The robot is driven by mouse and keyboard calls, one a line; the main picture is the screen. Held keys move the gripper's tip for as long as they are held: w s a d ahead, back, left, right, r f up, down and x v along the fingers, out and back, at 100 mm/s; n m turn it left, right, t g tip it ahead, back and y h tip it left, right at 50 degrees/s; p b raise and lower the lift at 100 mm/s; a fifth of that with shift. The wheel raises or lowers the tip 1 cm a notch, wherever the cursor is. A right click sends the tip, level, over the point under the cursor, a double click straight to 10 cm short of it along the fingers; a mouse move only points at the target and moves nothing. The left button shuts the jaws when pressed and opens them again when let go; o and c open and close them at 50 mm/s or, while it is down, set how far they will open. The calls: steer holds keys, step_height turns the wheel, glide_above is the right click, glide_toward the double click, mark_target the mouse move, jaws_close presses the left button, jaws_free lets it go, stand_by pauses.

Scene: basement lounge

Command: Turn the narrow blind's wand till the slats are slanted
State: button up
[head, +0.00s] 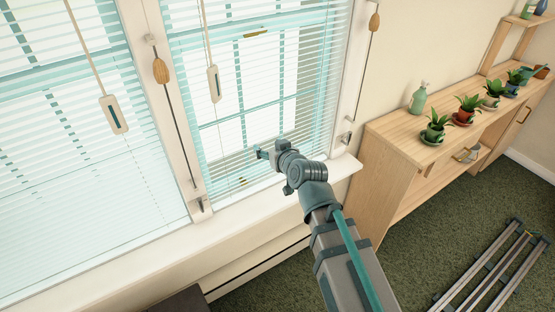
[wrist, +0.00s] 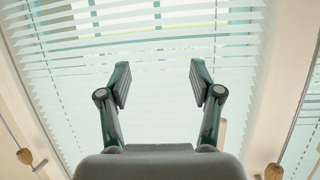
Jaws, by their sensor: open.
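The narrow blind (head: 235,120) hangs in the right-hand window, with light and the window bars showing between its slats. Its wand (head: 214,83) appears as a pale stick with a flat, dark-slotted handle near the blind's left side. My gripper (head: 262,154) is in front of the blind's lower part, below and right of the wand handle. In the wrist view, my open gripper (wrist: 160,82) has its fingers spread with only slats (wrist: 155,120) behind the gap. A pale strip beside the right finger is mostly hidden; I cannot tell what it is.
A wider blind (head: 60,150) with its own wand (head: 113,115) hangs at left. Cords with wooden knobs (head: 160,70) (head: 375,21) flank the narrow blind. A wooden shelf unit (head: 390,135) with potted plants stands right; a slatted rack (head: 490,270) lies on the carpet.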

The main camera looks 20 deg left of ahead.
steer(key=shift+m+h, duration=0.3)
steer(key=shift+h, duration=0.1)
steer(key=shift+w+d+f, duration=0.15)
steer(key=shift+d+f, duration=0.2)
steer(key=shift+f, duration=0.4)
steer(key=shift+w+d+f, duration=0.15)
steer(key=shift+d+f, duration=0.2)
steer(key=shift+f, duration=0.35)
steer(key=shift+w+d+f, duration=0.15)
steer(key=shift+d+f, duration=0.2)
steer(key=shift+f, duration=0.4)
steer(key=shift+f, duration=0.1)
